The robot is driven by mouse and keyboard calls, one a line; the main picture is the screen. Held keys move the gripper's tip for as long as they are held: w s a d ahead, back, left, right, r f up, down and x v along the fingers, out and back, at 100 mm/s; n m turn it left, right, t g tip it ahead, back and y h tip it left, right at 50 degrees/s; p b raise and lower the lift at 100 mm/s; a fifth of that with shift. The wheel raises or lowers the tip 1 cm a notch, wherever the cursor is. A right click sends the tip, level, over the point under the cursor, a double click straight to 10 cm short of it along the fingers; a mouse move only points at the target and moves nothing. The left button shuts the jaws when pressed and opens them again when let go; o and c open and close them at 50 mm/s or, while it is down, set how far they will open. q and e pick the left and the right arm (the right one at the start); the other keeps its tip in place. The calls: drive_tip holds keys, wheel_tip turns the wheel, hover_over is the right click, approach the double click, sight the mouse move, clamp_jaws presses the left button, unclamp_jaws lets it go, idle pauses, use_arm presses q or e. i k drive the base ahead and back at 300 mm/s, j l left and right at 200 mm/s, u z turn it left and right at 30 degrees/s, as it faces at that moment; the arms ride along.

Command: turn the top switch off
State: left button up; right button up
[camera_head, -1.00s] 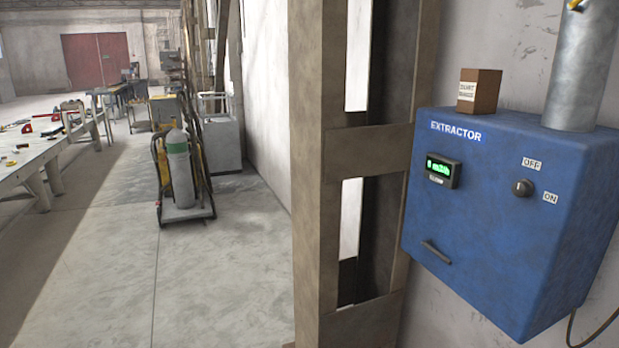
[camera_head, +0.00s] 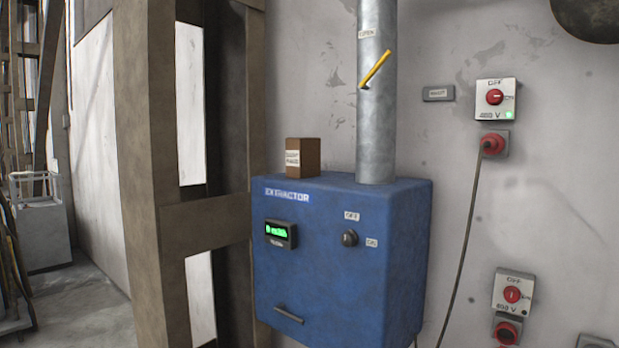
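The upper wall switch (camera_head: 495,97) is a pale plate with a red round knob, an OFF label above, an ON label at its right and 400 V below. A small green light glows at its lower right. A red plug (camera_head: 493,145) with a dark cable sits in the socket just under it. A second, similar switch (camera_head: 512,294) is lower on the same wall, with a red and black socket (camera_head: 507,330) beneath it. Neither of my grippers is in view.
A blue extractor box (camera_head: 340,265) with a metal pipe (camera_head: 376,120) and yellow lever (camera_head: 375,69) is left of the switches. A small brown box (camera_head: 303,157) stands on it. A wide post (camera_head: 160,180) rises further left. Floor (camera_head: 85,305) shows at lower left.

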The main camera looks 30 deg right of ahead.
sight(494, 97)
drive_tip(key=k+l+z, duration=0.1)
drive_tip(key=z, duration=1.65)
drive_tip(key=j+u, duration=0.1)
